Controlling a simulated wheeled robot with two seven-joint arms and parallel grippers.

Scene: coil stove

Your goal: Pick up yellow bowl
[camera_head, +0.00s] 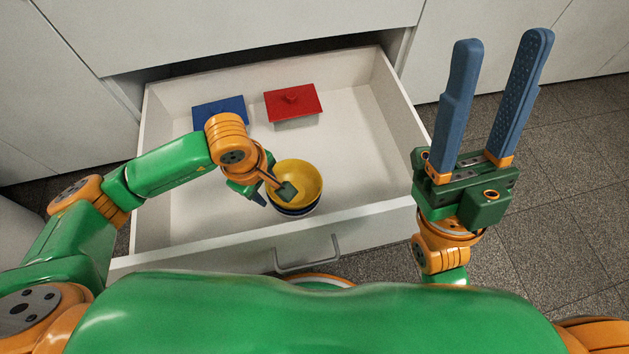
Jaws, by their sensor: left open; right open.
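The yellow bowl (310,177) sits in the open white drawer, stacked on a dark blue bowl (299,211) whose lower part shows beneath it. My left gripper (266,203) points down at the left edge of the yellow bowl. One blue fingertip shows just outside the bowl on the left; the rest of the jaws is mostly hidden by the gripper's own body. I cannot tell whether it touches the bowl. My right gripper (500,108) is open and empty, pointing up, to the right of the drawer.
The drawer (345,207) has raised walls around the bowls and a handle (306,256) on its front. A red lidded box (292,104) and a blue box (219,110) lie at its back. The drawer floor right of the bowls is clear.

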